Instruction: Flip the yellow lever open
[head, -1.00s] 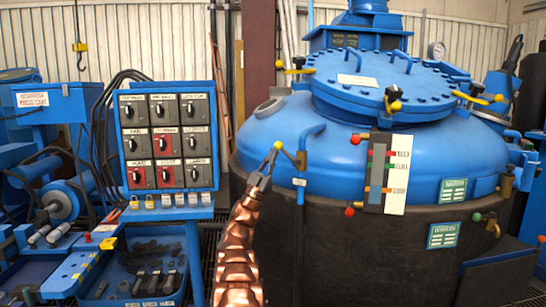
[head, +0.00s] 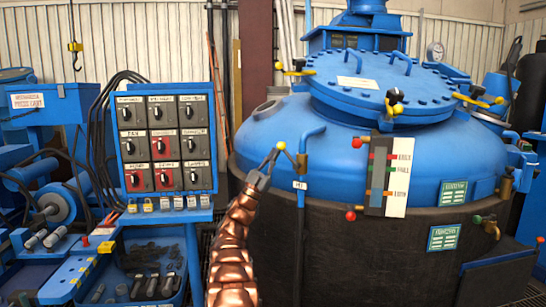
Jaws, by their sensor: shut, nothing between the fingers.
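The yellow lever (head: 281,146) is small, with a round yellow tip. It reaches up and left from a brass valve (head: 301,161) on the blue pipe at the left side of the big blue vessel. My gripper (head: 272,160) is shut and empty at the end of my copper-coloured arm. Its fingertips are just below and left of the lever's tip, very close to it. I cannot tell whether they touch it.
The blue vessel (head: 270,137) fills the right side, its lid carrying other yellow-handled clamps (head: 394,103). A switch panel (head: 166,138) stands left of my arm, above a blue bin (head: 147,293) of dark parts. A level gauge (head: 397,176) is to the right.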

